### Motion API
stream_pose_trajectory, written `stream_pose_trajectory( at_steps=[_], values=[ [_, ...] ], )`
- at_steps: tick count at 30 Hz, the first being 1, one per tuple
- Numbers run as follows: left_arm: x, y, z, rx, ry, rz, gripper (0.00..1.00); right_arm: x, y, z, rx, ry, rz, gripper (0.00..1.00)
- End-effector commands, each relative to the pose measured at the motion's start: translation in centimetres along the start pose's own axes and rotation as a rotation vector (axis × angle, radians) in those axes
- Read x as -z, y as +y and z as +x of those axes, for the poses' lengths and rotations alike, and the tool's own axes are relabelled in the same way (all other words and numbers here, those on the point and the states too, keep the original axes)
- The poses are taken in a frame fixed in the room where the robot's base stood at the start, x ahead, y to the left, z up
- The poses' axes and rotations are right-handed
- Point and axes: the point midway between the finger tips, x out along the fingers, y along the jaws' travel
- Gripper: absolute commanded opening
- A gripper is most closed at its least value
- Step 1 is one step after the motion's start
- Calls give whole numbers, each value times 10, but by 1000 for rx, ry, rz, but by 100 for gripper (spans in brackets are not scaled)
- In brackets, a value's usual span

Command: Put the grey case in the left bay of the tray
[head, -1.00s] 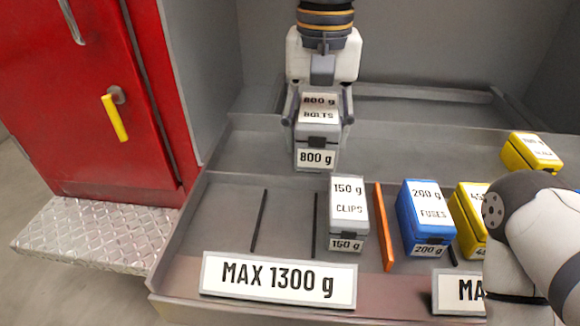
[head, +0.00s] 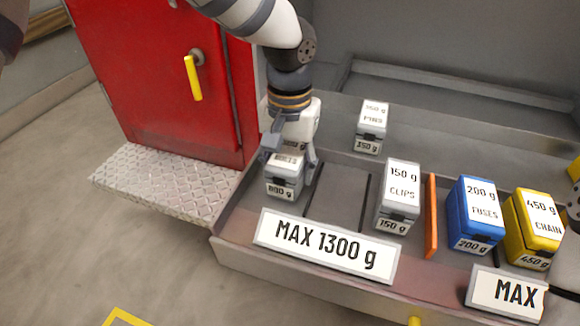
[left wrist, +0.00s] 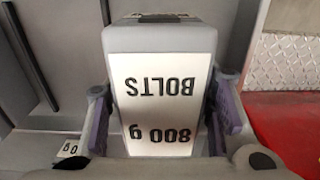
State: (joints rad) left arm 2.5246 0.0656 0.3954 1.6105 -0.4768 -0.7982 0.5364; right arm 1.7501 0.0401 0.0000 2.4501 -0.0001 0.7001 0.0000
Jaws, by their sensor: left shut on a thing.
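The grey case (head: 284,190), labelled 800 g BOLTS, is upright between the fingers of my left gripper (head: 288,168), which is shut on it. In the left wrist view the case (left wrist: 160,40) fills the middle, with a purple finger pad on each side. It is at the leftmost bay of the tray (head: 240,262), left of the first thin dark divider (head: 318,190). I cannot tell whether its base touches the bay floor.
Grey CLIPS (head: 398,196), blue FUSES (head: 474,214) and yellow CHAIN (head: 532,228) cases stand to the right. An orange divider (head: 430,215) separates CLIPS from FUSES. A small grey case (head: 370,127) stands behind. A MAX 1300 g sign (head: 325,246) fronts the tray. A red cabinet (head: 150,70) stands left.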

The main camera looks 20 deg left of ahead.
Motion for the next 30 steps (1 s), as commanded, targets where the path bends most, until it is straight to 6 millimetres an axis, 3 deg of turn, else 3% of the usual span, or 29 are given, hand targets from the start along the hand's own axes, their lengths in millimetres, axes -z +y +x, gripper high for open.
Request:
stream_pose_trajectory(
  at_steps=[9,10,12,23,30],
  values=[
    [1,0,6,0,2,-1,0,-1,0,1,0,-3,0,40],
    [0,0,7,1,0,-1,52,-1,0,1,0,-3,0,40],
    [0,0,7,0,0,-1,68,-1,0,1,0,-3,0,40],
    [1,0,1,0,2,-1,68,0,0,0,0,-1,0,40],
    [1,1,-61,0,9,-1,68,4,0,-7,1,21,0,40]
  ],
)
